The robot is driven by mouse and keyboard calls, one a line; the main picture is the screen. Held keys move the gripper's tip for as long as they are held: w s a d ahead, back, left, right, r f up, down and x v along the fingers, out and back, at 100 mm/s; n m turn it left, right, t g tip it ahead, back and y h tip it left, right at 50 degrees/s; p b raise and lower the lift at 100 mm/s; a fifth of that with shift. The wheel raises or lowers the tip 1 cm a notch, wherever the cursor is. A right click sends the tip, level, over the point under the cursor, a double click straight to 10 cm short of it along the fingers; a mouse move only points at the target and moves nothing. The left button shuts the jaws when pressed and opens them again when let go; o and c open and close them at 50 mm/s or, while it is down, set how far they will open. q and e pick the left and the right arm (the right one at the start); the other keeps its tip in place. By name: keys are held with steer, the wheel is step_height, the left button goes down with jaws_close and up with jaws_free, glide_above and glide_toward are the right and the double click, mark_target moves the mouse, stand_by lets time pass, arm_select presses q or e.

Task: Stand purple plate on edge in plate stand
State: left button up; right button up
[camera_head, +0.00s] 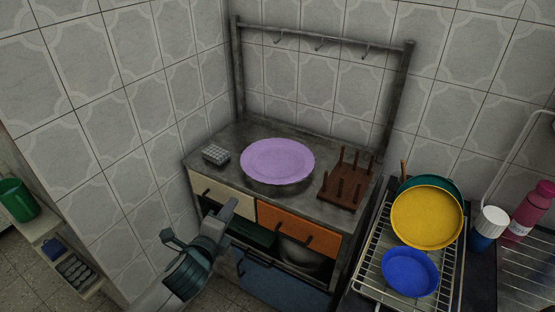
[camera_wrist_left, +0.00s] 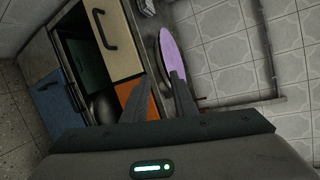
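The brown wooden plate stand (camera_head: 342,196) with upright pegs is on the counter to the right of the plate, and holds nothing. My left gripper (camera_head: 228,210) is in front of the counter, below and left of the plate and apart from it. In the left wrist view its fingers (camera_wrist_left: 161,78) are spread with nothing gripped. My right gripper is not in view.
A small grey gridded block (camera_head: 215,155) sits left of the plate. Drawers, with an orange front (camera_head: 297,230), are below the counter. A hook rail (camera_head: 320,42) stands behind. At right, a wire rack (camera_head: 372,268) holds yellow (camera_head: 427,217) and blue (camera_head: 410,272) dishes.

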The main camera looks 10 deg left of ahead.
arm_select(q)
steer(key=shift+w+r, duration=0.1)
steer(key=shift+r, duration=0.05)
steer(key=p+x, duration=0.2)
steer(key=x, duration=1)
steer(key=shift+w+p, duration=0.1)
steer(key=shift+p, duration=0.2)
steer(key=x, duration=0.1)
steer(key=p+x, duration=0.1)
steer(key=x, duration=0.2)
steer(key=shift+w+d+r+p, duration=0.15)
steer(key=shift+d+r+p, duration=0.15)
steer(key=shift+r+p, duration=0.05)
steer(key=shift+w+f, duration=0.25)
steer(key=shift+w, duration=0.15)
